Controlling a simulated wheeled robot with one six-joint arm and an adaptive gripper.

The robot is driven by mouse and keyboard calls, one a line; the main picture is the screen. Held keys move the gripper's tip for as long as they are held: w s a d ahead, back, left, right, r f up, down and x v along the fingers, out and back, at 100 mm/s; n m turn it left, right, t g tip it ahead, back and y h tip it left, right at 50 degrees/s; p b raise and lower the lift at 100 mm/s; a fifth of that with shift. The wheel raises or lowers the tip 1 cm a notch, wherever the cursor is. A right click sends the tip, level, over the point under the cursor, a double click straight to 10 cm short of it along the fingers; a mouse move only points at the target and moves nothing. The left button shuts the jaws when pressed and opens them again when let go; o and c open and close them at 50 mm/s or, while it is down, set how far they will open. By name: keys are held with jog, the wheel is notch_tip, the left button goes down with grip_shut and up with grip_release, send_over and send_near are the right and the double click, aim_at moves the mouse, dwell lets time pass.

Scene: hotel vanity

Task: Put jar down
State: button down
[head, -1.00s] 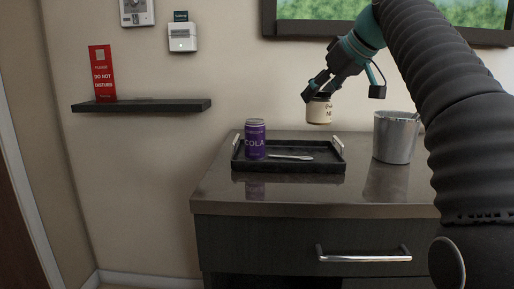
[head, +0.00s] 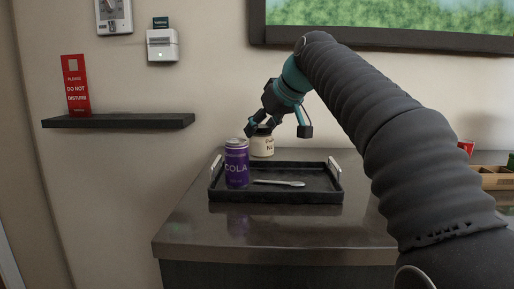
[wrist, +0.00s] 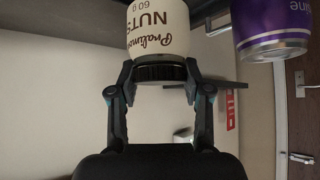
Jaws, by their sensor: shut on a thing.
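The jar (head: 262,147) is cream with a dark lid and a "Praline NUTS 60 g" label. In the head view it appears behind the back edge of the black tray (head: 328,193), just right of the purple cola can (head: 237,168). I cannot tell whether its base touches anything. My gripper (head: 262,128) is above it, shut on its lid. In the wrist view the jar (wrist: 158,28) looks upside down, with the lid between the fingers of my gripper (wrist: 162,72). The can (wrist: 272,26) is apart from it there.
The tray has upright handles and holds the can and a spoon (head: 279,183). The grey countertop (head: 220,232) is clear in front. A wooden box (head: 493,178) stands at the right. A wall shelf (head: 120,121) holds a red door sign (head: 76,86). My arm hides the right side.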

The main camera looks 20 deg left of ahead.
aim_at(256, 146)
jog(key=shift+a+f, duration=0.4)
jog(key=shift+a, duration=0.3)
jog(key=shift+f+b, duration=0.75)
jog(key=shift+f, duration=1.25)
jog(key=shift+f, duration=0.15)
jog(key=c, duration=0.5)
grip_release()
jog(key=p+v, duration=0.1)
jog(key=v, duration=1.1)
